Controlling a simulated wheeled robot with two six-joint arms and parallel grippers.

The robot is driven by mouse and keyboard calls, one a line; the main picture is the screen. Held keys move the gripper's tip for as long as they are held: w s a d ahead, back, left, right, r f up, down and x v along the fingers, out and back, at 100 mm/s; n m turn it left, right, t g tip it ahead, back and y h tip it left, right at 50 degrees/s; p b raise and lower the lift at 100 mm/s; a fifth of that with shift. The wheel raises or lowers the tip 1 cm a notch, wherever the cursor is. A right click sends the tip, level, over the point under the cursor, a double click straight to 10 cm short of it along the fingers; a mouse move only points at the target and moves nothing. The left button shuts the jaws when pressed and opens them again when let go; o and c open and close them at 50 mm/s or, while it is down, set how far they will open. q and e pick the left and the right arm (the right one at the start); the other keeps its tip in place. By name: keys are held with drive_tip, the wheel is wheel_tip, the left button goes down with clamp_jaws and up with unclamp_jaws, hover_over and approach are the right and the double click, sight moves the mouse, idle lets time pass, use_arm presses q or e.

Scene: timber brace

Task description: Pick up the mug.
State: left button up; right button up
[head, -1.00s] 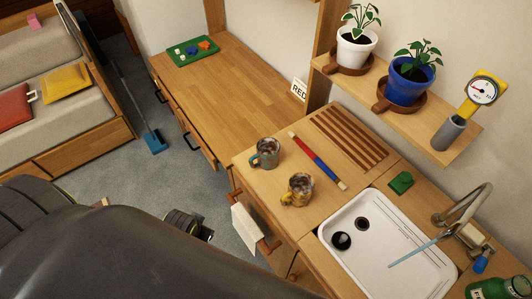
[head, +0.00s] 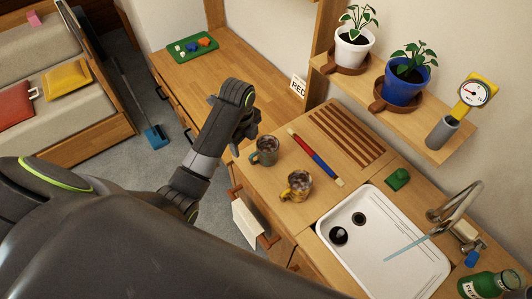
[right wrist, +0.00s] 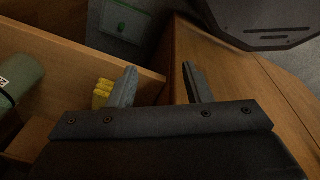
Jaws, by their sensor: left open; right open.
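Two mugs stand on the wooden counter. A grey-green mug (head: 265,152) is nearer the left edge, and a yellow patterned mug (head: 297,185) stands to its lower right. Both look filled with something brownish. My left gripper (head: 244,132) is raised over the counter's left end, just up and left of the grey-green mug, apart from the yellow one. It is open and seems to hold nothing; its fingers are partly hidden by the wrist. My right gripper (right wrist: 158,78) shows only in the right wrist view, open and empty near wooden furniture. No mug shows there.
A red-and-blue rod (head: 315,157) lies right of the mugs, beside a slatted drainboard (head: 347,134). A white sink (head: 385,260) with a tap is at lower right. A shelf with potted plants (head: 404,80) overhangs the back. A cloth (head: 248,222) hangs in front.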

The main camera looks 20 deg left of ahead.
use_arm(q)
drive_tip(key=w+r+m, duration=0.2)
drive_tip(key=w+m, duration=0.1)
drive_tip(key=w, duration=0.1)
drive_tip(key=b, duration=0.5)
hover_over(254, 155)
drive_tip(key=shift+g, duration=0.3)
wheel_tip(254, 155, down, 5)
drive_tip(key=shift+s+f, duration=0.15)
wheel_tip(254, 155, down, 5)
drive_tip(key=shift+f+p, duration=0.15)
drive_tip(key=shift+p, duration=0.85)
drive_tip(key=shift+f, duration=1)
drive_tip(key=shift+w+a+f+p, duration=0.15)
drive_tip(key=shift+f+p, duration=0.15)
drive_tip(key=shift+f, duration=0.75)
drive_tip(key=shift+w+f+p, duration=0.1)
drive_tip(key=shift+f+p, duration=0.15)
drive_tip(key=shift+f, duration=0.8)
clamp_jaws()
